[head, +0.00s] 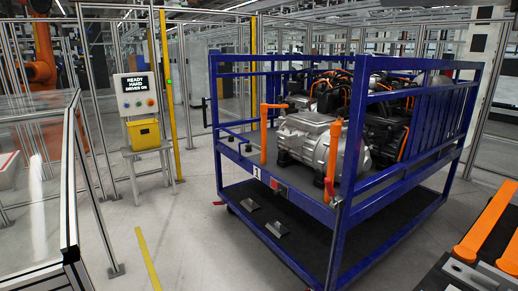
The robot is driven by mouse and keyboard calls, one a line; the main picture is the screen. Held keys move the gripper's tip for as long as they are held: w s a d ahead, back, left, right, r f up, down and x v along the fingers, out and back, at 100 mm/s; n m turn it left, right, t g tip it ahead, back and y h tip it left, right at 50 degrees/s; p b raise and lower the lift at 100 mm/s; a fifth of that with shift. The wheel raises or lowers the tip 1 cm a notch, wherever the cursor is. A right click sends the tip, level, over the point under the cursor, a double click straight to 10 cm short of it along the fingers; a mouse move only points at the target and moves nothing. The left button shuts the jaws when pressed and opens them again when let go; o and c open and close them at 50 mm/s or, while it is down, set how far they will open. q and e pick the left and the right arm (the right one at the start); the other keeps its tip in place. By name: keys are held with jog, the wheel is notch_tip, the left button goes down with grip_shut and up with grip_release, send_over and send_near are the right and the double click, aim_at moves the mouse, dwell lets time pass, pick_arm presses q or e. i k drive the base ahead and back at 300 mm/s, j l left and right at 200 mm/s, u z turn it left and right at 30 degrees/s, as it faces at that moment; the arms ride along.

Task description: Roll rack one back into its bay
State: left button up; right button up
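A blue wheeled rack (330,213) stands on the grey floor right of the middle, turned at an angle to me. No marked bay can be made out for certain; a yellow floor line (148,260) runs to the left of the rack. Neither of my grippers shows.
A glass-panelled frame (70,190) is at near left. Orange bars on a dark fixture (485,225) fill the lower right. Floor between is clear.

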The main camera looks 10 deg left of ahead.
aim_at(393, 138)
jog(key=i+j+u, duration=0.25)
jog(key=i+u, duration=0.2)
jog(key=i, duration=0.45)
jog(key=i+u, duration=0.5)
jog(key=i, duration=0.45)
jog(key=i+j, duration=0.1)
jog(key=i, duration=0.55)
jog(key=i+j, duration=0.1)
jog(key=i, duration=0.55)
jog(key=i+j, duration=0.1)
jog(key=i, duration=0.55)
jog(key=l+z, duration=0.05)
